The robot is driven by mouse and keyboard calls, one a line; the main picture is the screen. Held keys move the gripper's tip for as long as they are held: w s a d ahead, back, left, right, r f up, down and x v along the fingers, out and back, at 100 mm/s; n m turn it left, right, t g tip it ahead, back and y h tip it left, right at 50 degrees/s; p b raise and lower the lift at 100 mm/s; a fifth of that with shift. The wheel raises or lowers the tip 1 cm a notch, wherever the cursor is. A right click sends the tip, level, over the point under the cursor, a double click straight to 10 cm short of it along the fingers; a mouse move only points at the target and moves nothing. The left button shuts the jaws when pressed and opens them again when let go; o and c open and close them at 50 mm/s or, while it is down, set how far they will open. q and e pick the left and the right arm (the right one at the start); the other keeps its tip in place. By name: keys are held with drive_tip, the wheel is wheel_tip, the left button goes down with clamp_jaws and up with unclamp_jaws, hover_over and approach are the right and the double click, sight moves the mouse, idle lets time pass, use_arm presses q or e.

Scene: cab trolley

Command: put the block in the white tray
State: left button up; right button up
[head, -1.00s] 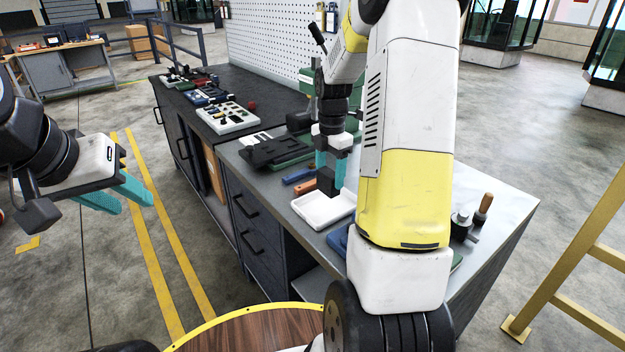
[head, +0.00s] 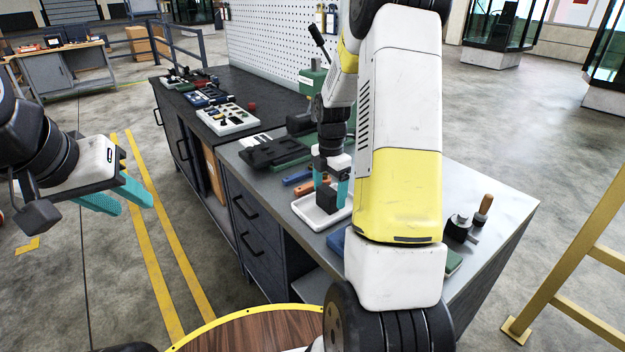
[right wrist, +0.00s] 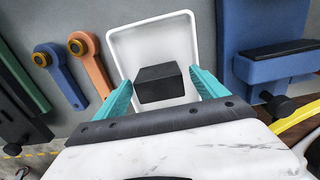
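The black block (head: 326,199) is inside the white tray (head: 302,208) on the workbench and appears to sit on the tray floor. In the right wrist view the block (right wrist: 160,83) stands inside the rim of the tray (right wrist: 152,27). My right gripper (head: 331,192) is low over the tray, with its teal fingers on either side of the block. In the right wrist view narrow gaps show between the fingers and the block, so the gripper (right wrist: 162,82) looks open. My left gripper (head: 125,197) is open and empty, off to the left of the bench over the floor.
Orange (right wrist: 93,62) and blue (right wrist: 60,73) handled tools lie beside the tray. A larger blue item (right wrist: 265,55) is on the tray's other side. A wood-handled tool (head: 483,207) stands near the bench's right end. A pegboard (head: 272,40) rises behind.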

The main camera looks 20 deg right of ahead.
sight(329, 189)
drive_tip(key=s+a+r+m+t, duration=0.1)
drive_tip(key=s+a+r+m, duration=0.1)
drive_tip(key=r, duration=0.7)
drive_tip(key=s+a+r+m+t, duration=0.1)
drive_tip(key=s+a+r+m, duration=0.15)
drive_tip(key=r, duration=0.65)
drive_tip(key=s+a+r+m+t+y, duration=0.1)
drive_tip(key=s+a+m, duration=0.3)
drive_tip(key=s+m, duration=0.4)
drive_tip(key=s+a+r+m+t+y, duration=0.1)
drive_tip(key=s+a+r+m+t, duration=0.2)
drive_tip(key=s+m, duration=0.5)
drive_tip(key=shift+s+a+r+m, duration=0.35)
drive_tip(key=shift+s+a, duration=0.25)
drive_tip(key=shift+s, duration=0.3)
